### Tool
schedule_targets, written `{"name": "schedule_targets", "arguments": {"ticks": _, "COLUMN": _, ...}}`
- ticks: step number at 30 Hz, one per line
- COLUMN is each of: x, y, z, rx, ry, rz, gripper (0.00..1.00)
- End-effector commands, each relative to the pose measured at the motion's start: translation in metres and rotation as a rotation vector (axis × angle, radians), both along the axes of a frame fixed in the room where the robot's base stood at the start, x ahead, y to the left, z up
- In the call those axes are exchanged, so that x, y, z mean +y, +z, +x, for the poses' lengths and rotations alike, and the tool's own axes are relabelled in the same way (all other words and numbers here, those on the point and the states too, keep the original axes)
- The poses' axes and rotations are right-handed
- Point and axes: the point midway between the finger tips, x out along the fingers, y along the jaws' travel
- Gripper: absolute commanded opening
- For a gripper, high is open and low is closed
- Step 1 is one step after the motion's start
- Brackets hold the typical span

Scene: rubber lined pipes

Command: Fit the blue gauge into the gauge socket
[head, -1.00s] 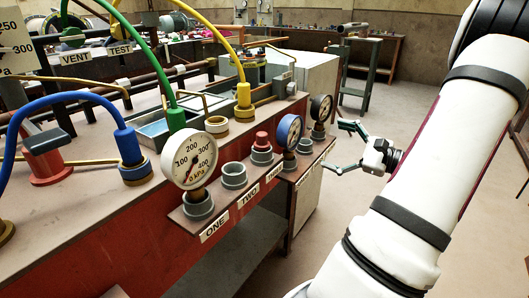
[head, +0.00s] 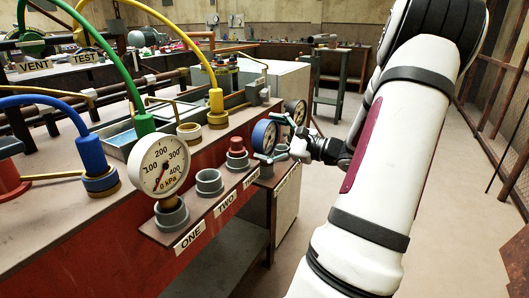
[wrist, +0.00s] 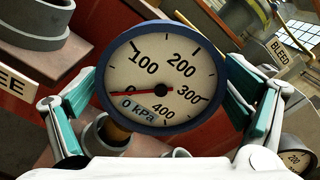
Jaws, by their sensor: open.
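The blue gauge (head: 264,135) has a blue rim and a pale dial. It stands at the far end of the bench's front row, its stem down in a grey cup. In the wrist view the blue gauge (wrist: 165,70) faces me, tilted in the picture. My gripper (head: 271,138) is open around it, with one teal finger on each side. In the wrist view my gripper (wrist: 160,105) shows its fingers beside the rim; contact cannot be told. An empty grey socket (head: 209,183) stands above the label TWO.
A white gauge (head: 160,166) stands in the socket at ONE. A red plug (head: 237,143) sits in the socket between the empty one and the blue gauge. A black gauge (head: 296,109) stands close behind my gripper. Hoses arch over the bench.

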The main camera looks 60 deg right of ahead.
Motion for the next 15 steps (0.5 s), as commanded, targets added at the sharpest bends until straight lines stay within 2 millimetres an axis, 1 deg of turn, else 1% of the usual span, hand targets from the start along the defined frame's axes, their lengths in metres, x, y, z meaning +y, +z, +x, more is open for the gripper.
{"name": "schedule_targets", "arguments": {"ticks": 1, "x": 0.0005, "y": -0.001, "z": 0.0054, "rx": 0.0, "ry": 0.001, "rz": -0.001, "gripper": 0.93}}
{"name": "schedule_targets", "arguments": {"ticks": 4, "x": 0.0008, "y": -0.0002, "z": 0.0112, "rx": -0.001, "ry": -0.001, "rz": 0.0, "gripper": 0.93}}
{"name": "schedule_targets", "arguments": {"ticks": 11, "x": 0.0006, "y": 0.0005, "z": 0.012, "rx": 0.0, "ry": -0.001, "rz": 0.0, "gripper": 0.93}}
{"name": "schedule_targets", "arguments": {"ticks": 12, "x": 0.0006, "y": 0.0005, "z": 0.0119, "rx": -0.001, "ry": -0.001, "rz": 0.0, "gripper": 0.84}}
{"name": "schedule_targets", "arguments": {"ticks": 14, "x": 0.0007, "y": 0.0005, "z": 0.0118, "rx": -0.001, "ry": -0.001, "rz": 0.0, "gripper": 0.7}}
{"name": "schedule_targets", "arguments": {"ticks": 15, "x": 0.0007, "y": 0.0005, "z": 0.0118, "rx": -0.001, "ry": -0.001, "rz": 0.0, "gripper": 0.61}}
